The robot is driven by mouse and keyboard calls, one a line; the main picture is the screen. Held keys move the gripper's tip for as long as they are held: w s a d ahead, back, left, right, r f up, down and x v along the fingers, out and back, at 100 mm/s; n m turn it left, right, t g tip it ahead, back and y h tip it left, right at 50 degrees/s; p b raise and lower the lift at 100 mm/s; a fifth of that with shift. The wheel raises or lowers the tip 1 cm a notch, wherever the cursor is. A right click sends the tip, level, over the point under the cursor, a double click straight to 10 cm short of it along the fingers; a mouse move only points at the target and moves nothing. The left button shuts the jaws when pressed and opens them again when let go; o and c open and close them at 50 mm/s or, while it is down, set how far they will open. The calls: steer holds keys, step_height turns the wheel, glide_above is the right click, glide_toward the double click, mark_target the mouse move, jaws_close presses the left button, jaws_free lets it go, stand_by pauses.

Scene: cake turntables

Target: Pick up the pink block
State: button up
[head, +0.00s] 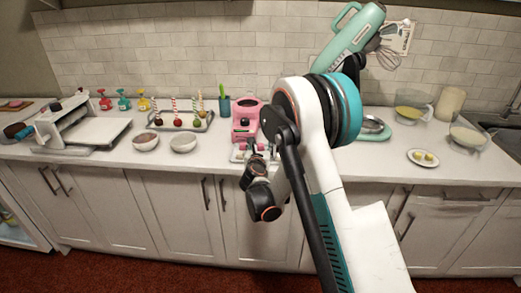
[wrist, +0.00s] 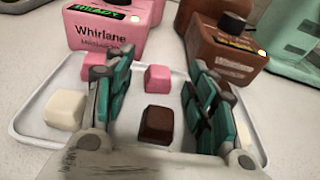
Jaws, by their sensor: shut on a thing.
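A pink block (wrist: 157,78) sits between the fingers of my gripper (wrist: 160,82), at the middle back of the white tray (wrist: 28,132). My gripper is shut on it, though the contact of the pads with its sides is not clear in the wrist view. A dark brown block (wrist: 158,124) lies nearer the camera, also between the fingers. Another pink block (wrist: 94,66) is partly hidden behind the left finger. In the head view my gripper (head: 256,160) is low over the tray on the counter, and the blocks are tiny there.
A white block (wrist: 66,109) lies at the tray's left. Two bowls (head: 183,143) stand to the left. A small plate (head: 422,158) lies farther right.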

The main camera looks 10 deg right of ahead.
steer(key=shift+f, duration=0.1)
steer(key=c, duration=0.6)
steer(key=shift+c, duration=0.2)
steer(key=shift+w+r, duration=0.1)
steer(key=shift+r, duration=0.3)
step_height(320, 180, up, 19)
steer(key=p, duration=0.6)
steer(key=shift+r, duration=0.1)
steer(key=shift+r, duration=0.1)
